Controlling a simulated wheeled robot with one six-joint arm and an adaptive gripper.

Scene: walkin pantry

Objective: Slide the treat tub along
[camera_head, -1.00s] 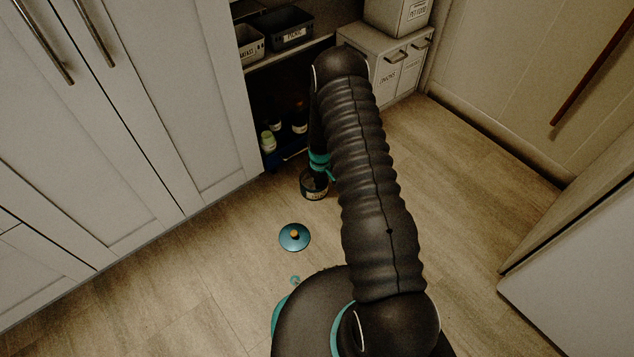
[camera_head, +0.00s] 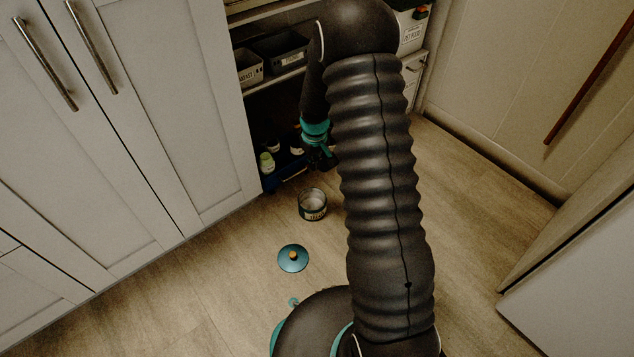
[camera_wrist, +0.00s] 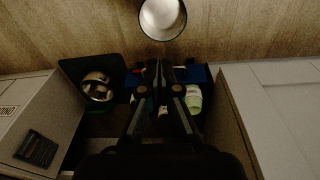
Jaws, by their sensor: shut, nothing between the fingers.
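The treat tub (camera_head: 312,204) is a small dark round tub with a pale label, standing upright and open on the wood floor in front of the shelf unit. In the wrist view the tub (camera_wrist: 162,18) shows at the top edge, its inside pale and apparently empty. Its teal lid (camera_head: 293,258) with a gold knob lies apart on the floor, nearer to me. My gripper (camera_head: 322,160) is above and behind the tub, clear of it. In the wrist view my gripper (camera_wrist: 161,66) is shut and empty, pointing down.
A blue crate (camera_head: 289,177) with bottles stands low in the shelf unit, close behind my gripper. Grey baskets (camera_head: 279,52) sit on the shelf above. White cabinet doors (camera_head: 140,110) stand at left. Floor to the right of my arm (camera_head: 480,210) is clear.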

